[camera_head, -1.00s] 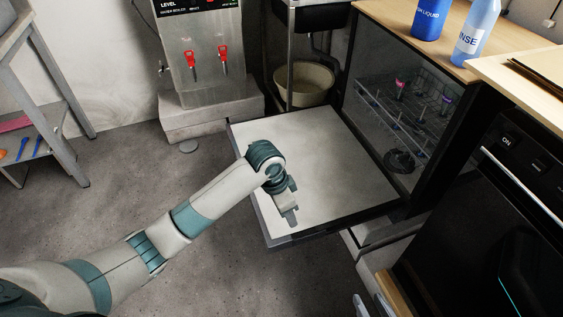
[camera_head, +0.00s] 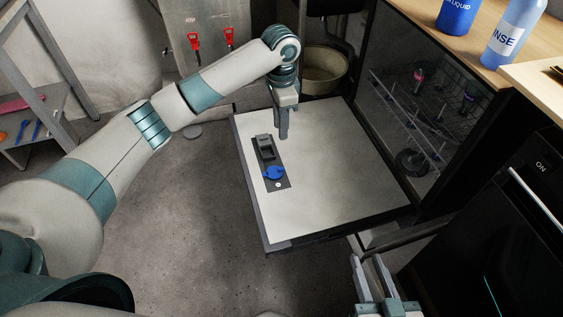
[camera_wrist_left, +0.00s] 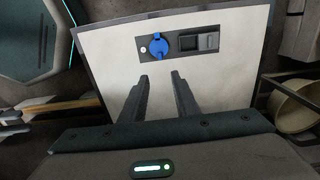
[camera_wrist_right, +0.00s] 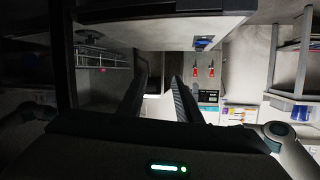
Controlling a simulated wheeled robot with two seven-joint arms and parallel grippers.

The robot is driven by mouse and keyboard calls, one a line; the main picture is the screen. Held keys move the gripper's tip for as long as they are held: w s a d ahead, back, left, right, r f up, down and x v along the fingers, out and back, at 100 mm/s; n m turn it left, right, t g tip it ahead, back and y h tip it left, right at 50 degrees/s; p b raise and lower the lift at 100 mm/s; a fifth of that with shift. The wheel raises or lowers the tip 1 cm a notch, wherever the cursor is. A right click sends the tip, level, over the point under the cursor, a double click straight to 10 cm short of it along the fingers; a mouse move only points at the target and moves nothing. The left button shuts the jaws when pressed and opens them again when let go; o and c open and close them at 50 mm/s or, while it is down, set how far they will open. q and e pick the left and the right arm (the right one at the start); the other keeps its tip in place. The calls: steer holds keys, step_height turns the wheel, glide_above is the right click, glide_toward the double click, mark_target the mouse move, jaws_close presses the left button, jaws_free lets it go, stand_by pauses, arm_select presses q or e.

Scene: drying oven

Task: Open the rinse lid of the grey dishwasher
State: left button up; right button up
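The dishwasher's door (camera_head: 335,185) is folded down flat, its pale inner face up. A dark dispenser panel (camera_head: 282,184) is set in it, with a round blue lid (camera_head: 274,172) and a grey compartment (camera_head: 265,147). I take the blue one as the rinse lid; it sits on the panel. It also shows in the left wrist view (camera_wrist_left: 158,44), beyond my fingertips. My left gripper (camera_head: 283,135) is over the door, beside the grey compartment, apart from the lid; its fingers are apart and empty. My right gripper (camera_head: 370,262) is near the door's front right corner, open and empty.
A rack (camera_head: 430,110) stands inside the dishwasher. Blue bottles, one marked rinse (camera_head: 503,38), stand on the wooden counter above. A tan bowl (camera_head: 325,70) is behind the door. A dark oven front (camera_head: 510,220) is at the right.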

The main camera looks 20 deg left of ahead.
mark_target(281, 168)
arm_select(q)
steer(key=shift+f, duration=0.15)
